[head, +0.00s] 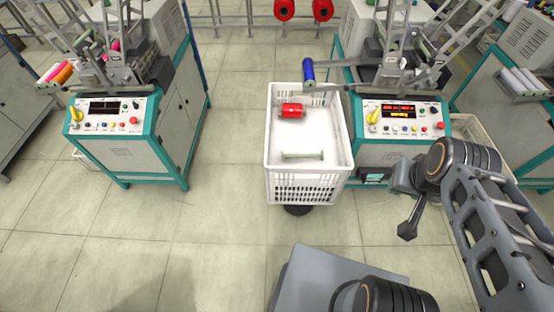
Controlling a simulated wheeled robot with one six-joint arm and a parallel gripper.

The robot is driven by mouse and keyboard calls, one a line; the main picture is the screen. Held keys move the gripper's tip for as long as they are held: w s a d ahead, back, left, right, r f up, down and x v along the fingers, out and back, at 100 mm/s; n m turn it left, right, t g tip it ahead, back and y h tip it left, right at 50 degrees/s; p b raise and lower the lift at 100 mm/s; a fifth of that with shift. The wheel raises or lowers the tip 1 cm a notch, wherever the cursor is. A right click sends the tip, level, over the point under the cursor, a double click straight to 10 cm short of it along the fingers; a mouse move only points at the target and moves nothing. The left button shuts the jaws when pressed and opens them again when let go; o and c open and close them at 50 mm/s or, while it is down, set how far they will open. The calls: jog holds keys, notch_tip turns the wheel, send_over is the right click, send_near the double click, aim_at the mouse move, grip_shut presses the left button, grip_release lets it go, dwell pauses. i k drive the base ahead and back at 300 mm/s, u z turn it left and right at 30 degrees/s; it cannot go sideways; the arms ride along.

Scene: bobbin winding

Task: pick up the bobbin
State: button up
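A red bobbin (292,110) lies on its side near the back of the white crate (308,186). A thin, pale greenish bobbin or bare core (302,155) lies crosswise nearer the crate's front. A blue bobbin (308,70) sits on a machine arm at the crate's back edge. I cannot tell which bobbin is meant. My gripper (407,231) hangs to the right of the crate, apart from it and from every bobbin. It is small and dark here, so its opening cannot be made out. No object shows in it.
A winding machine with a lit control panel (402,117) stands right of the crate. Another machine (120,115) stands at left, with pink and orange bobbins (64,73). Two red spools (304,9) hang at the back. The tiled floor (215,210) left of the crate is clear.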

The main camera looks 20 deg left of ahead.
aim_at(321, 155)
jog(key=u, duration=0.95)
jog(key=i, duration=1)
jog(key=u, duration=0.05)
